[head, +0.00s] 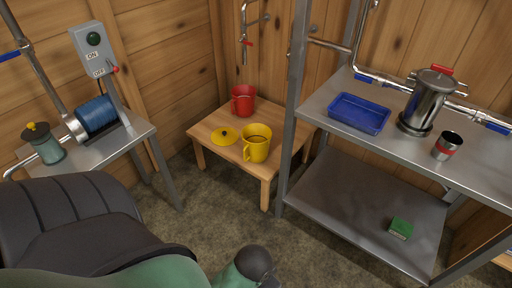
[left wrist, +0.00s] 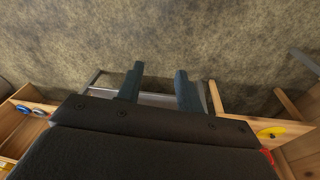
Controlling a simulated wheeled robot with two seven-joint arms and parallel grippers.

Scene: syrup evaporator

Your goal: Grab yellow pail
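The yellow pail (head: 257,148) stands upright on a low wooden table (head: 205,128) in the middle of the head view, its handle on the left side. A yellow lid with a dark knob (head: 224,139) lies flat to its left. A red pail (head: 242,100) stands behind them. In the left wrist view, my left gripper (left wrist: 160,88) has its two fingers apart with nothing between them, over floor and a grey table edge. It is away from the yellow pail. The lid also shows at the right edge of that view (left wrist: 270,133). My right gripper is not in view.
A metal shelf (head: 335,185) stands right of the low table, its post close to it. It bears a blue tray (head: 358,114), a steel pot (head: 428,100), a cup (head: 447,147) and a green block (head: 400,228). A metal side table (head: 95,153) with a switch box (head: 92,50) stands left.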

